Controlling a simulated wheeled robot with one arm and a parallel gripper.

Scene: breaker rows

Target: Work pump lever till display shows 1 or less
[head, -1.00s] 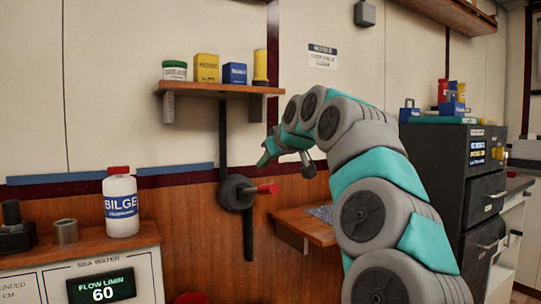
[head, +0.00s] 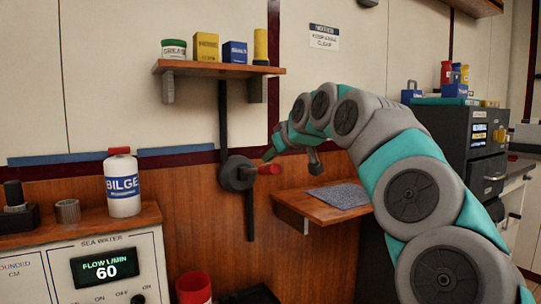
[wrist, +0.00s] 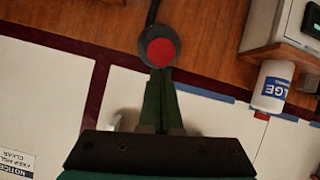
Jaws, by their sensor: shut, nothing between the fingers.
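The pump lever has a dark round hub (head: 238,174) on the wood-panelled wall and a red handle (head: 268,169) sticking out from it. In the wrist view the red end (wrist: 160,51) faces the camera. My gripper (head: 267,157) is shut and empty, just above the red handle; in the wrist view its fingertips (wrist: 160,73) reach the edge of the red end. I cannot tell whether they touch. The display (head: 107,268) on the white sea water panel reads FLOW L/MIN 60.
A shelf (head: 218,68) with jars and boxes hangs above the lever. A small wooden ledge (head: 322,208) lies below right. A white BILGE bottle (head: 123,185) stands on the panel's top. A red bucket (head: 193,288) is below. A dark cabinet (head: 470,150) stands at right.

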